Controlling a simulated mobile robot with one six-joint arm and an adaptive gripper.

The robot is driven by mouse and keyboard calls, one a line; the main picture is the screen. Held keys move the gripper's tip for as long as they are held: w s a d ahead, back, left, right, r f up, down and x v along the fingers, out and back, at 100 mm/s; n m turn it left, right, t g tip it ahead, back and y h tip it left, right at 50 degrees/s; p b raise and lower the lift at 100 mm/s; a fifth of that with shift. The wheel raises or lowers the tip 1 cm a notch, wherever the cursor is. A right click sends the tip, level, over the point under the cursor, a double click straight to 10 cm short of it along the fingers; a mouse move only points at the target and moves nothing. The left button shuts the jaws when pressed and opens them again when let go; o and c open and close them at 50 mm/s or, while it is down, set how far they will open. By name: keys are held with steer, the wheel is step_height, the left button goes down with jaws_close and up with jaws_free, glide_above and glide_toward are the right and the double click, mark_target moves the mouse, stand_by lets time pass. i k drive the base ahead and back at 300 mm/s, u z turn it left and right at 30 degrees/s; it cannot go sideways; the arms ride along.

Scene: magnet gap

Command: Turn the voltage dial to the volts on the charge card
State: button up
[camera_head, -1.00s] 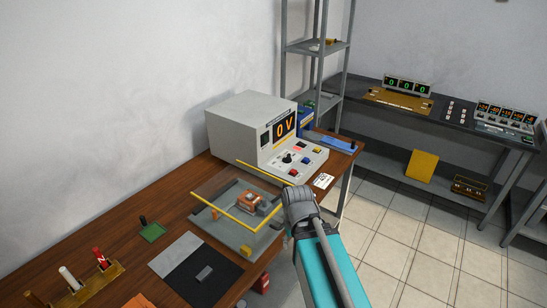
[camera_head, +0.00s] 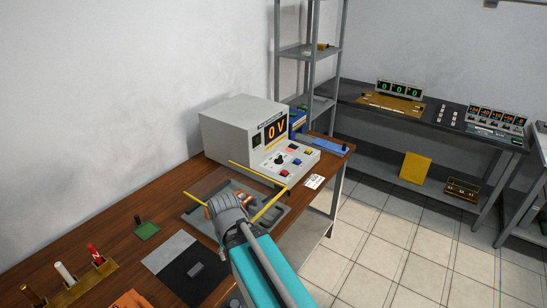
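The grey power supply (camera_head: 228,128) stands at the back of the wooden bench. Its orange display (camera_head: 277,130) reads 0 V. The dark voltage dial (camera_head: 280,160) is on its sloping front panel, among coloured buttons. A small white card (camera_head: 314,181), probably the charge card, lies at the bench's right edge; its print is too small to read. My arm reaches in from the bottom, and its wrist end is over the yellow-edged tray, left of and nearer than the dial. My gripper's fingers are hidden behind the wrist, so its opening does not show.
The grey tray (camera_head: 292,211) with yellow bars (camera_head: 266,207) holds a copper-coloured part (camera_head: 241,197), partly covered by my wrist. Shelving and a second bench (camera_head: 440,118) stand behind. The tiled floor at right is clear.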

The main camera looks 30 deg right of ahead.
mark_target(279, 160)
steer(key=k, duration=0.8)
steer(key=z, duration=0.65)
steer(key=i, duration=1)
steer(key=u, duration=0.05)
